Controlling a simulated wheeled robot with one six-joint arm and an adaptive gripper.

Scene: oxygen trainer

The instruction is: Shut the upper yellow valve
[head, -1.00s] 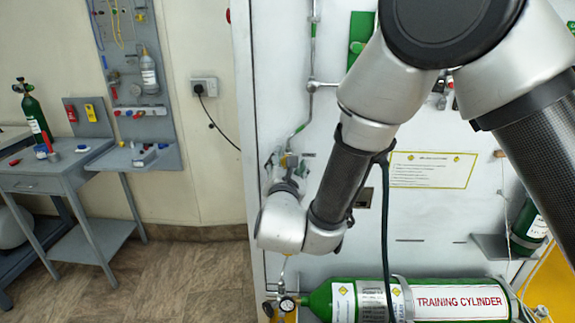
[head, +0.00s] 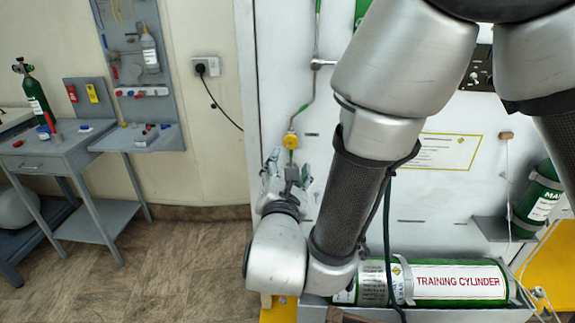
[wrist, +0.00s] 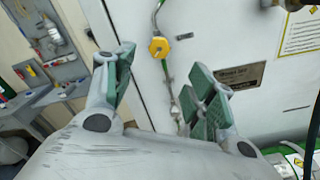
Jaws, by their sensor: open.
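A yellow valve (head: 290,141) sits on a thin pipe that runs down the left part of the white panel. It also shows in the wrist view (wrist: 158,47), as a round yellow knob beyond my fingers and between them sideways. My gripper (head: 284,168) is just below the valve in the head view. In the wrist view my gripper (wrist: 166,70) is open, its green-padded fingers apart with nothing between them. The valve looks apart from the fingers; how far in depth I cannot tell. No second yellow valve shows clearly.
A green training cylinder (head: 460,281) lies at the panel's foot, its left end hidden by my arm. A smaller green cylinder (head: 540,195) stands at the right. A grey side table (head: 60,155) is at the left. Floor (head: 180,265) is clear between.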

